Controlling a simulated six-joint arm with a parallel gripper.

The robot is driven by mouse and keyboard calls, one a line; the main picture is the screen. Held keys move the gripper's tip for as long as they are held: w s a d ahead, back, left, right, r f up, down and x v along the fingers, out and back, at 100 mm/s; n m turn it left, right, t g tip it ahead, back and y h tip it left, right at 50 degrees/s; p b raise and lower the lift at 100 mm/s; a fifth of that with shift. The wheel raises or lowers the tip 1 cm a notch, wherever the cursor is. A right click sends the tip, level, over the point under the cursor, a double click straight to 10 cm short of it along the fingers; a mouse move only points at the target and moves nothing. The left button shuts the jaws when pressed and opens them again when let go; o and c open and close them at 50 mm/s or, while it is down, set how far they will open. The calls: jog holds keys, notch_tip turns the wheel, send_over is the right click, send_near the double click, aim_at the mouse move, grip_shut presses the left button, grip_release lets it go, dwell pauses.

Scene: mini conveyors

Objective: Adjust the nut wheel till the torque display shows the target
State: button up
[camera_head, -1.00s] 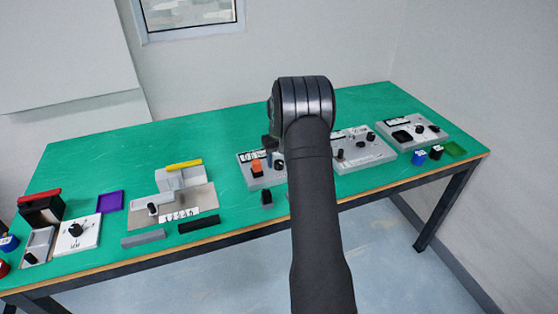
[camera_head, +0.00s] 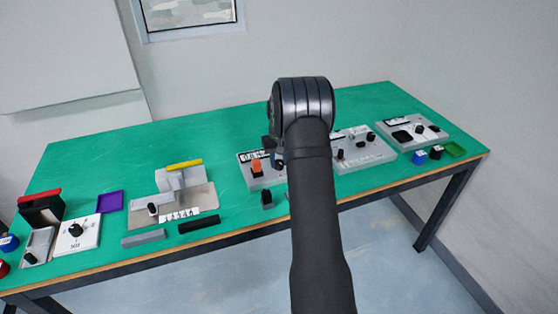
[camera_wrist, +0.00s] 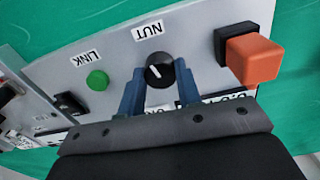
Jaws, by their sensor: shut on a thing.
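The nut wheel (camera_wrist: 160,70) is a round black knob with a white pointer line, beside the label "NUT" on a light grey panel (camera_wrist: 120,52). My gripper (camera_wrist: 159,80) has its blue fingers on both sides of the knob and is shut on it. A display (camera_wrist: 238,96) with dark digits lies behind the fingers. It is partly covered, so its full reading cannot be told. In the head view the panel (camera_head: 265,180) is partly hidden behind my arm, and the wheel is not clear there.
An orange block on a black base (camera_wrist: 255,57) stands close to the right finger. A green button (camera_wrist: 97,80) labelled "LINK" is on the left. Other grey panels (camera_head: 360,155) stand to the right on the green table, and a beige fixture (camera_head: 190,200) to the left.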

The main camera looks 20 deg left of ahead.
jog(key=m, duration=0.6)
jog(key=shift+m, duration=0.3)
dwell(0.4)
jog(key=o, duration=1)
jog(key=shift+r, duration=0.1)
notch_tip(320, 180, up, 17)
jog(key=shift+r, duration=0.1)
notch_tip(320, 180, down, 18)
jog(key=shift+r, duration=0.25)
dwell(0.3)
